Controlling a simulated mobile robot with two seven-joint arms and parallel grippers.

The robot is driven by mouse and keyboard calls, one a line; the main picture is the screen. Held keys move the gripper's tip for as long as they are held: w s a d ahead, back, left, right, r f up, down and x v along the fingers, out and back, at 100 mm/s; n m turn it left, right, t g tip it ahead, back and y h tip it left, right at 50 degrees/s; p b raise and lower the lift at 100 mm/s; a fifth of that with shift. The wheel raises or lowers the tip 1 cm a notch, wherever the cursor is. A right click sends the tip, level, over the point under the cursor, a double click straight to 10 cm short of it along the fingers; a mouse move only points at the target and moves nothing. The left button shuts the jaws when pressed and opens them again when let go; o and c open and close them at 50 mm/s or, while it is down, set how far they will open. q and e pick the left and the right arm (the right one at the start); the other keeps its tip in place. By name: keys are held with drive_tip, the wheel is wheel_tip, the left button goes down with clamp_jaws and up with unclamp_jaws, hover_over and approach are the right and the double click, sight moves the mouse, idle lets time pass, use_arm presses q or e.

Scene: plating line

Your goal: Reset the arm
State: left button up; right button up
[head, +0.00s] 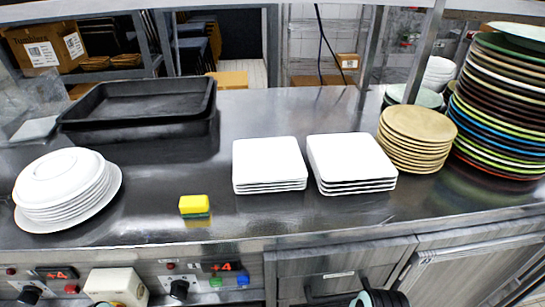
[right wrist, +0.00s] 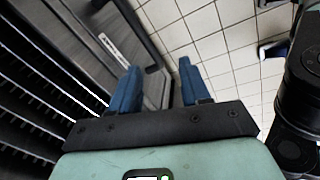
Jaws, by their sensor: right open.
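My right gripper (right wrist: 160,88) is open and empty in the right wrist view. Its two blue fingers stand apart, with the tiled floor and a grey cabinet front behind them. In the head view, only a dark part of my arm shows at the bottom edge, in front of the counter and below its top. My left gripper is in neither view.
The steel counter (head: 200,228) holds white round plates (head: 68,185), a yellow-green sponge (head: 194,206), two square plate stacks (head: 270,165) (head: 350,162), tan plates (head: 415,138), a tall coloured stack (head: 505,105) and black trays (head: 140,108).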

drive_tip(key=s+a+r+m+y, duration=0.1)
drive_tip(key=s+r+m, duration=0.1)
drive_tip(key=s+m, duration=0.6)
drive_tip(key=s+a+r+m+y, duration=0.1)
drive_tip(key=s+a+r+m, duration=0.15)
drive_tip(key=s+m, duration=0.6)
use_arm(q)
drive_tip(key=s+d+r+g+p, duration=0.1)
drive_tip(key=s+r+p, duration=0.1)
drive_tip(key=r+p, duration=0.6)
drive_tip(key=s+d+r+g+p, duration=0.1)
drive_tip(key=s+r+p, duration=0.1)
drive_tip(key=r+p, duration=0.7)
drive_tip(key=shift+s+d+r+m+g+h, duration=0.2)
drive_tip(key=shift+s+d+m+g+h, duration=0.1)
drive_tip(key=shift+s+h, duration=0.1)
use_arm(e)
wheel_tip(320, 180, up, 18)
drive_tip(key=s+a+m+g+y, duration=0.1)
drive_tip(key=s+a+m+g, duration=0.1)
drive_tip(key=g, duration=0.1)
drive_tip(key=shift+s, duration=0.25)
drive_tip(key=shift+m, duration=0.25)
